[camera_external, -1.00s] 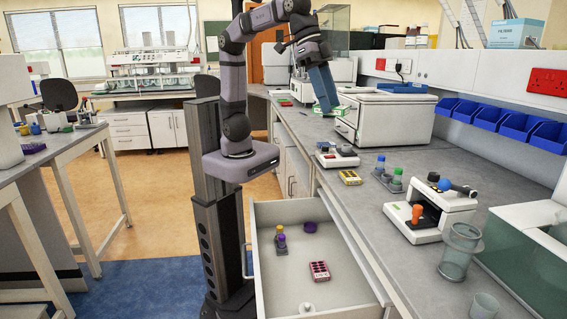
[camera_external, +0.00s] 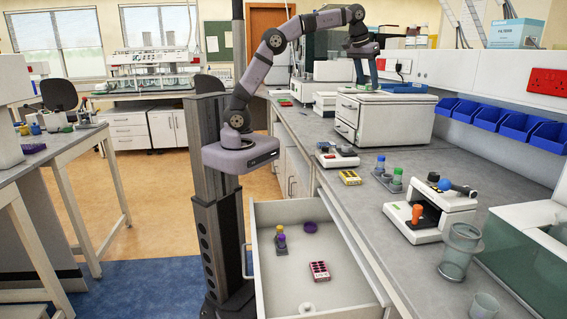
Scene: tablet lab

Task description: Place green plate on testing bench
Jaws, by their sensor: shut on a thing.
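My gripper (camera_external: 361,86) is at the far part of the bench, pointing down just over the top of a white drawer unit. It is shut on the green plate (camera_external: 350,90), a small green and white piece at its fingertips. The plate is at or just above the unit's top; contact cannot be told at this size. The long grey bench (camera_external: 345,210) runs along the right side. Which part is the testing bench is not marked.
The white drawer unit (camera_external: 383,122) stands on the bench, with a blue tray (camera_external: 407,88) at its back. Small instruments, a yellow rack (camera_external: 350,177) and a bottle rack (camera_external: 389,179) stand nearer. An open drawer (camera_external: 270,290) juts out in front.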

